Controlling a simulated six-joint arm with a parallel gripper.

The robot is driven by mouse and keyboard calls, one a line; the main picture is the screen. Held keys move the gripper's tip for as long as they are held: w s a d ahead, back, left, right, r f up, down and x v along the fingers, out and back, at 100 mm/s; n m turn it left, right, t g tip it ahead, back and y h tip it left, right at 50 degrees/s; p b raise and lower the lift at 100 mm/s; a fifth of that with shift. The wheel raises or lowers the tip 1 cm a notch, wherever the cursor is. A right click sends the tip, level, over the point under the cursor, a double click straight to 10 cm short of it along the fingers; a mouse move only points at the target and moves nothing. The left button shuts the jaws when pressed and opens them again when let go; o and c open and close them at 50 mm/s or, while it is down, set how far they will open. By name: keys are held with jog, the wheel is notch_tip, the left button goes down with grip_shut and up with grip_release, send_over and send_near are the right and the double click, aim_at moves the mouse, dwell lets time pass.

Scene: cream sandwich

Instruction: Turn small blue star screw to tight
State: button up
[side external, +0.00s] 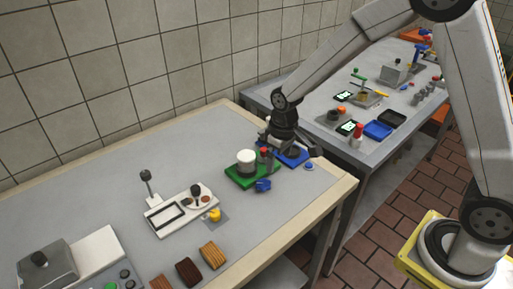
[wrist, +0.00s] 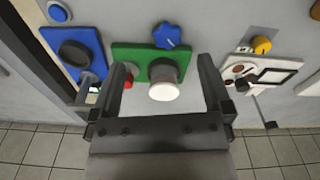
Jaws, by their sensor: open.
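The small blue star screw (side external: 263,185) is at the front edge of a green board (side external: 238,181). In the wrist view the star screw (wrist: 167,35) shows at the upper edge of the green board (wrist: 125,52), past my fingertips and apart from them. My gripper (wrist: 162,65) is open and empty. In the side view my gripper (side external: 290,153) is behind and right of the screw, near the green and blue boards. How far the screw is turned in cannot be told.
A white-topped cylinder (wrist: 163,82) stands on the green board between my fingers' lines, with a red knob (wrist: 128,81) beside the left finger. A blue board (wrist: 90,43) is left, a white panel (wrist: 283,65) right. Table in front of the screw is clear.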

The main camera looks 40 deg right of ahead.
jog(key=s+d+r+m+t, duration=0.1)
jog(key=s, duration=0.6)
jog(key=s+d+r+m+t, duration=0.1)
jog(key=s+d+r, duration=0.1)
jog(key=s, duration=0.5)
jog(key=shift+s+r, duration=0.1)
dwell(0.4)
jog(key=g, duration=0.3)
send_over(263, 183)
notch_tip(263, 183, down, 6)
jog(key=shift+r, duration=0.1)
jog(key=shift+f, duration=3.9)
